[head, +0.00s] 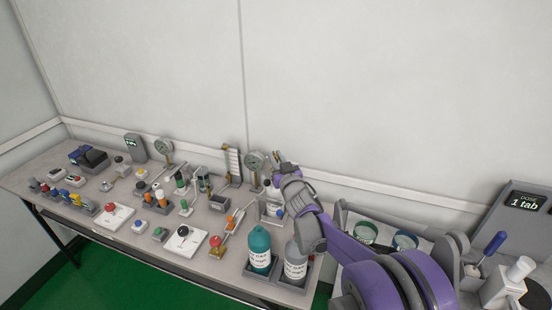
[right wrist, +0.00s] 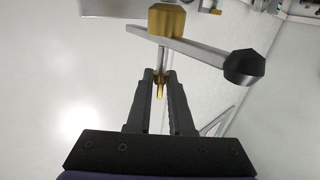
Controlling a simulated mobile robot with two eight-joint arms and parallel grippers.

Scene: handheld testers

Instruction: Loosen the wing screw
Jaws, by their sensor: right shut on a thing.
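The wing screw shows as a small brass piece (right wrist: 159,91) between my fingertips in the right wrist view. It sits at the end of a thin grey rod below a brass hub (right wrist: 166,19). My right gripper (right wrist: 160,76) is shut on it, one dark finger on each side. The fingers hide most of its shape. In the head view my right gripper (head: 279,158) is at the back of the table, just right of a round gauge (head: 255,160). The screw cannot be made out there. My left gripper is not in view.
A grey lever with a black knob (right wrist: 244,67) extends right from the hub, close above my fingers. On the table, a teal bottle (head: 260,247) and a grey bottle (head: 296,262) stand at the front right, near my arm. Several testers crowd the table leftward.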

